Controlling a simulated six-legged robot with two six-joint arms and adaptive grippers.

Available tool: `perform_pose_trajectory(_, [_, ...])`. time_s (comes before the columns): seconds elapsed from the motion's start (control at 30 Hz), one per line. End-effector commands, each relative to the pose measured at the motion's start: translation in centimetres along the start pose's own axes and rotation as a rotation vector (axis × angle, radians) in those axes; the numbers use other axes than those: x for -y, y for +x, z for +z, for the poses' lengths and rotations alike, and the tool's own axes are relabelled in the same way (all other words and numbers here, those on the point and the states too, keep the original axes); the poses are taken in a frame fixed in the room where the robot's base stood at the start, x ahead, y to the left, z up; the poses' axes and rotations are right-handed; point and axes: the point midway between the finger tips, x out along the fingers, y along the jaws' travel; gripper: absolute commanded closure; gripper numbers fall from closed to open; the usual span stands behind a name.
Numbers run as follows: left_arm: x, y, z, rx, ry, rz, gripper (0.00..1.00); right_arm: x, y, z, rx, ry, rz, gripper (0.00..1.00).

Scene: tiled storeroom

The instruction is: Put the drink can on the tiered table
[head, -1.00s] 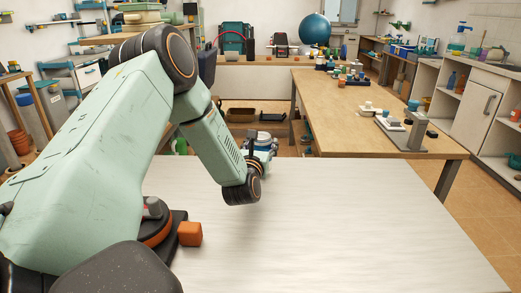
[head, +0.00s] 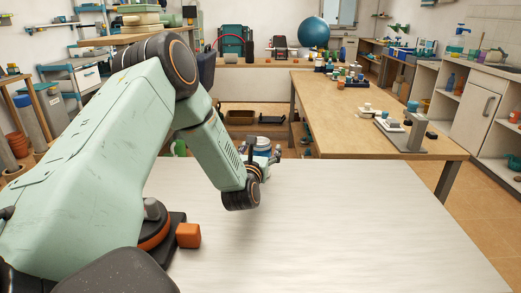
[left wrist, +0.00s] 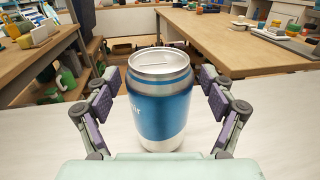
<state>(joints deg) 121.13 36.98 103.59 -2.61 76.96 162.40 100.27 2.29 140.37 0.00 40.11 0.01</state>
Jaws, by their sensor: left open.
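The drink can (left wrist: 160,98) is blue with a silver lid and a pale lower band. In the left wrist view it stands upright on the pale tabletop, between the two spread fingers of my left gripper (left wrist: 160,103). Gaps show on both sides, so the fingers do not grip it. In the head view the can (head: 263,145) is partly hidden behind my left wrist and gripper (head: 262,157), near the pale table's far edge. I cannot tell for sure which piece of furniture is the tiered table. My right gripper is not in view.
The pale table (head: 350,220) is mostly clear to the right. An orange block (head: 188,235) lies near its left front. A long wooden table (head: 345,105) with several small items stands beyond. A low wooden shelf unit (head: 238,103) stands at the back.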

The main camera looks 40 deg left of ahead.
Motion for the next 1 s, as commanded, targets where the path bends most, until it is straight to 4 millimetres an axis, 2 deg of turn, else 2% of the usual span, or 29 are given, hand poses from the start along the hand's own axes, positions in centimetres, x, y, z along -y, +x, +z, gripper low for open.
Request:
perform_pose_trajectory(0.23, [0.0,0.0,0.6,0.000,0.001,0.000,0.17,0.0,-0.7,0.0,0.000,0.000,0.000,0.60])
perform_pose_trajectory(0.7, [0.0,-9.0,0.3,-0.004,-0.001,-0.001,0.17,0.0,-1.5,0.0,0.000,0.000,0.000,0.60])
perform_pose_trajectory(0.83, [0.0,-10.8,0.2,-0.003,-0.001,0.000,0.17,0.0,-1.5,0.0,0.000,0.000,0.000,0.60])
perform_pose_trajectory(1.0, [0.0,-11.9,0.3,-0.001,0.000,0.001,0.17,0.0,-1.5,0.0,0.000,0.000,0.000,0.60])
